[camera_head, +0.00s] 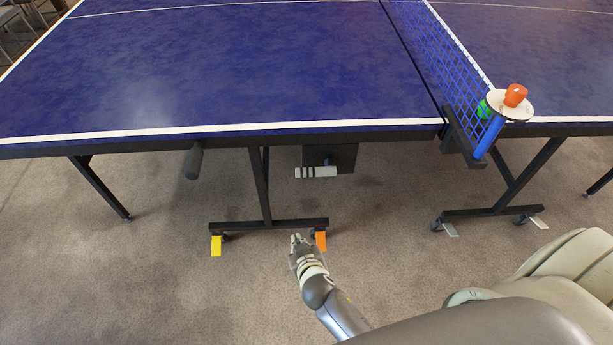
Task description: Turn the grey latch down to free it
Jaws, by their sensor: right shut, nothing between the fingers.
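A light grey bar with dark bands (316,172) lies level at a dark box under the table's near edge. It looks like the grey latch, but I cannot be sure. A dark grey rounded handle (193,161) hangs from the same edge further left. My right gripper (297,240) is shut and empty. It appears below the banded bar in the picture, near the foot of the table leg and just left of an orange tab (321,241). I cannot tell whether it touches the tab. My left gripper is out of view.
The blue table tennis table (250,75) has a net (440,40) at right. A post bears a white disc (510,105) with an orange item (515,95). A yellow tab (216,246) and grey tabs (451,229) sit at the wheels. Carpet (120,290) is clear at left.

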